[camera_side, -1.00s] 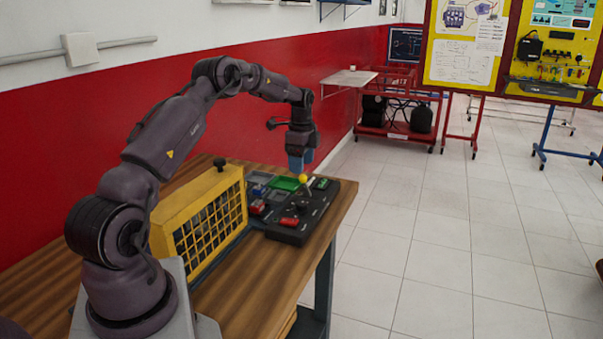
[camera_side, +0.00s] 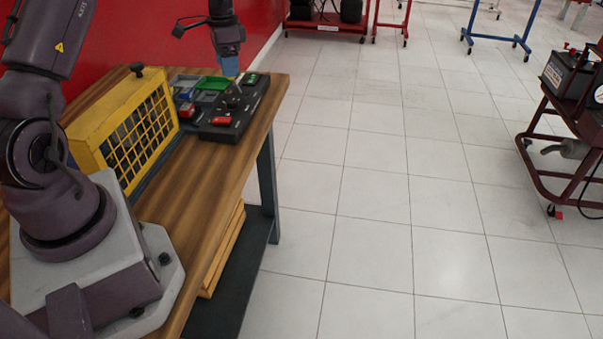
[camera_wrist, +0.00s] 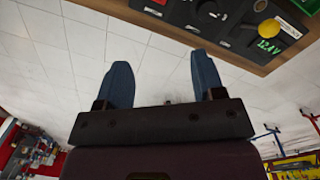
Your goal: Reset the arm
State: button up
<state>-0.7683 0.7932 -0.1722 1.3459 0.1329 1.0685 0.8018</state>
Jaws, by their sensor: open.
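My gripper (camera_side: 230,68) hangs at the end of my arm above the black control panel (camera_side: 236,106), in the side view. In the wrist view its two blue fingers (camera_wrist: 161,65) are spread apart with nothing between them. The panel, with a red part (camera_side: 221,120), lies on the wooden bench. At the top of the wrist view, the panel's edge shows a yellow knob (camera_wrist: 266,28) and a green 12.4V readout (camera_wrist: 268,46). In the side view the fingertips overlap the knob's area, so I cannot tell their gap from it.
A yellow box with a grille (camera_side: 124,130) stands on the wooden bench (camera_side: 206,190) between my base and the panel. A green tray (camera_side: 213,83) lies behind the panel. A red wall (camera_side: 150,35) runs behind the bench. A dark red cart (camera_side: 560,120) stands at the right on open floor.

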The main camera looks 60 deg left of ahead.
jog(key=s+d+r+n+t, duration=0.1)
jog(key=s+d+r+t, duration=0.1)
jog(key=s+d+r, duration=0.4)
jog(key=s+d+r+t, duration=0.2)
jog(key=s+d+r, duration=0.3)
jog(key=d, duration=0.9)
jog(key=s+d+r+n+t, duration=0.1)
jog(key=s+d+r+t, duration=0.1)
jog(key=s+d+r, duration=0.4)
jog(key=s+d, duration=0.2)
jog(key=d, duration=0.2)
jog(key=shift+r+n, duration=0.3)
